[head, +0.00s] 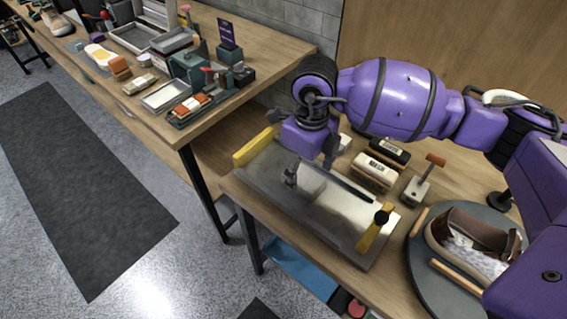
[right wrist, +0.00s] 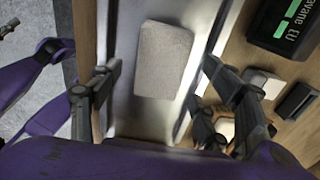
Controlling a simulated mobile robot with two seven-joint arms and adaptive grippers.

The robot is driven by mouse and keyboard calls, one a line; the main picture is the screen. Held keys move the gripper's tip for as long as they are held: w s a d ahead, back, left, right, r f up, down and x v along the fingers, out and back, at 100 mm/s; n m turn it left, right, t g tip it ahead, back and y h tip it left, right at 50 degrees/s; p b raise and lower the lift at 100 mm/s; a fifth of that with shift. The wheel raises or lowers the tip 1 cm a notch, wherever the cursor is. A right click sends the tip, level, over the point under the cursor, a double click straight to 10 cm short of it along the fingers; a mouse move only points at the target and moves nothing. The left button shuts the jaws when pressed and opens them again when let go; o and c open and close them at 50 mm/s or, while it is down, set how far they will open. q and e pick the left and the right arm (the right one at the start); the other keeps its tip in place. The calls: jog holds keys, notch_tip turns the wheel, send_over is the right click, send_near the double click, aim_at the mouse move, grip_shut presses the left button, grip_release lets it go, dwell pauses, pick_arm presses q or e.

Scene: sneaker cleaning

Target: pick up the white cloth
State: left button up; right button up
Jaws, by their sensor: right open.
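The white cloth (right wrist: 163,60) is a pale, textured rectangle with rounded corners. It lies on the flat metal tray (head: 265,198), between my right gripper's fingers in the right wrist view. My right gripper (head: 310,169) points down over the tray, open and empty. Its two dark fingers are spread wide, one on each side of the cloth (right wrist: 160,67), and do not pinch it.
Yellow bars (head: 253,147) cross the tray's ends. Brushes (head: 374,172) and a small upright tool (head: 417,187) stand beside it. A brown-and-white sneaker (head: 468,243) sits on a round grey turntable (head: 424,272) at right. A second bench at left holds several trays and tools.

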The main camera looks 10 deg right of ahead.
aim_at(305, 177)
notch_tip(305, 177, down, 3)
jog(key=shift+f, duration=0.15)
jog(key=shift+c, duration=0.6)
jog(key=c, duration=1.1)
